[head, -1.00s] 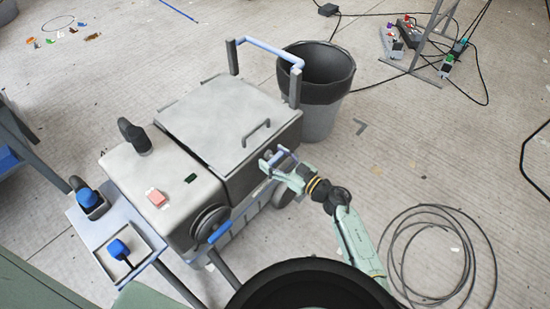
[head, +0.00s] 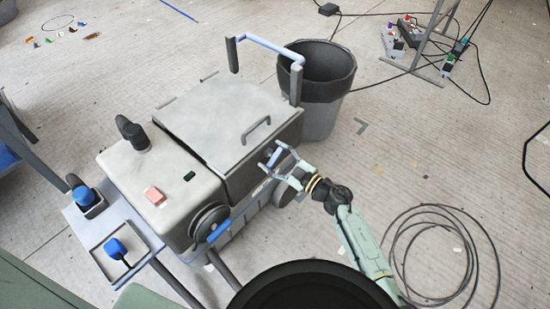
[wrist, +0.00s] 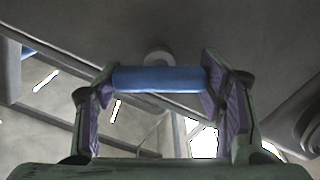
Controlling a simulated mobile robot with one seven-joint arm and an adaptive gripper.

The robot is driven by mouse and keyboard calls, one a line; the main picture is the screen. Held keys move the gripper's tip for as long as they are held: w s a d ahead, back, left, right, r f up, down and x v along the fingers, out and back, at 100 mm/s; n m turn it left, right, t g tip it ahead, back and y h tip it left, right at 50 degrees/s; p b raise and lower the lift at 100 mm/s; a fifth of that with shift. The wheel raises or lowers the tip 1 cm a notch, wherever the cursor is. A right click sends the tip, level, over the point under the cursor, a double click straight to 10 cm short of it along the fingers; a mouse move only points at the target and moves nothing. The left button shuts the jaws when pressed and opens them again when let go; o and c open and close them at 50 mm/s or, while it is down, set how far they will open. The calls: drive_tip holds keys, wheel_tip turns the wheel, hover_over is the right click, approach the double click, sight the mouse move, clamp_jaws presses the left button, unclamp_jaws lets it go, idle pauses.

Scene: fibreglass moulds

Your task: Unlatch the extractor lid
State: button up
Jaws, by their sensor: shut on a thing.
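The extractor is a grey box-shaped machine with a flat closed lid (head: 220,112), which has a dark handle on top. A blue latch bar (head: 275,157) is at the machine's front side, below the lid edge. My gripper (head: 279,161) is at this bar. In the wrist view the latch bar (wrist: 160,79) lies crosswise between the two purple-padded fingers of my gripper (wrist: 158,88). The fingers are shut on its ends. A round pale pivot shows just behind the bar. The bar's mounting is partly hidden by the fingers.
A dark bin (head: 322,75) stands behind the machine, beside a raised blue bar (head: 268,46). A round wheel with a blue grip (head: 219,230) is left of my gripper. Coiled cable (head: 432,250) lies on the floor at right; floor between is clear.

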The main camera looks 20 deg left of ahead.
drive_tip(key=n+b, duration=0.1)
drive_tip(key=n, duration=0.2)
drive_tip(key=n+b, duration=0.1)
drive_tip(key=n, duration=0.2)
drive_tip(key=shift+s+f+n, duration=0.1)
drive_tip(key=shift+f+n, duration=0.1)
drive_tip(key=shift+n, duration=0.1)
drive_tip(key=n+b, duration=0.2)
drive_tip(key=n, duration=0.3)
drive_tip(key=shift+n, duration=0.4)
drive_tip(key=o, duration=1.2)
drive_tip(key=shift+c, duration=0.2)
drive_tip(key=v, duration=1.2)
drive_tip(key=shift+r, duration=0.1)
